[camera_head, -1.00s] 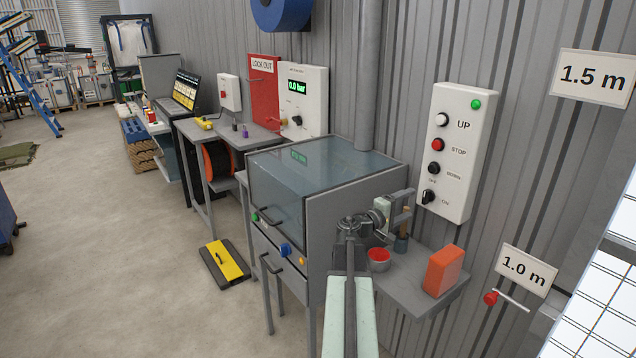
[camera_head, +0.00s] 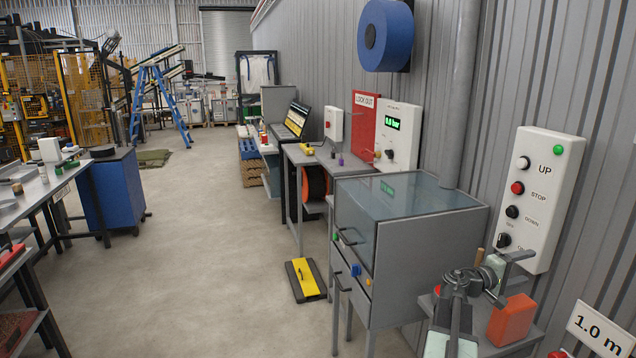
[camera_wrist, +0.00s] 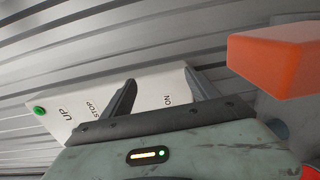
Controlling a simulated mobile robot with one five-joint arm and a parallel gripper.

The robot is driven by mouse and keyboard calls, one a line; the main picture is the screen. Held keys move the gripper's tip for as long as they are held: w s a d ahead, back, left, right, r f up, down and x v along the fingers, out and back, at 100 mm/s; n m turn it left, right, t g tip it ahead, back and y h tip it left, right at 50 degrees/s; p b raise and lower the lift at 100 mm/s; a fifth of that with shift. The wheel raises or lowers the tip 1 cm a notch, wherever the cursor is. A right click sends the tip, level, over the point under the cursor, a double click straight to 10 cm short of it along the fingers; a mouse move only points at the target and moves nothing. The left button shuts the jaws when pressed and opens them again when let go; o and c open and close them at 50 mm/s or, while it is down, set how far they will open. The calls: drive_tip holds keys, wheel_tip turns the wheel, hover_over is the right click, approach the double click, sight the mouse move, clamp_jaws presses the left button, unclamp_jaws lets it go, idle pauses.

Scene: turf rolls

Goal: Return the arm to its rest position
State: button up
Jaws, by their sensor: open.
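My gripper (camera_head: 519,279) is at the lower right in the head view, raised on my arm in front of the wall. It is open, with nothing between its fingers. In the wrist view its two dark fingers (camera_wrist: 160,86) stand apart. A white control panel (camera_head: 541,199) with UP, STOP and DOWN buttons and a knob is behind and above the gripper. The panel also shows behind the fingers in the wrist view (camera_wrist: 150,88). I cannot tell how far the fingertips are from it.
An orange block (camera_head: 511,320) stands on a grey shelf (camera_head: 527,344) close to the gripper; it fills the upper right of the wrist view. A grey glass-topped cabinet (camera_head: 420,262) is left of my arm. A yellow-topped pedal (camera_head: 305,279) lies on the floor. Open floor (camera_head: 200,270) is at left.

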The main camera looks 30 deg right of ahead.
drive_tip(key=w+a+n+t+p, duration=0.1)
drive_tip(key=w+a+n+t, duration=0.15)
drive_tip(key=w+a, duration=0.65)
drive_tip(key=w+a+n+t+p, duration=0.1)
drive_tip(key=w+a+t, duration=0.3)
drive_tip(key=w, duration=0.8)
drive_tip(key=w+a+f+t+y, duration=0.1)
drive_tip(key=w+a+f+y, duration=0.1)
drive_tip(key=w+a, duration=0.6)
drive_tip(key=w+a+f+t+y, duration=0.1)
drive_tip(key=w+a+f+y, duration=0.15)
drive_tip(key=a, duration=0.85)
drive_tip(key=w+a+f+y+p, duration=0.1)
drive_tip(key=a+f+y, duration=0.3)
drive_tip(key=a, duration=0.9)
drive_tip(key=a+f+y+p, duration=0.1)
drive_tip(key=a+f+y, duration=0.2)
drive_tip(key=a+f, duration=0.75)
drive_tip(key=s+a+g+y, duration=0.2)
drive_tip(key=s+a+y, duration=0.1)
drive_tip(key=a, duration=0.5)
drive_tip(key=s+a+g+y, duration=0.2)
drive_tip(key=s+a, duration=0.3)
drive_tip(key=a, duration=0.3)
drive_tip(key=shift+s+a+f+m+y, duration=0.35)
drive_tip(key=shift+a+f+y, duration=0.05)
drive_tip(key=shift+y, duration=0.05)
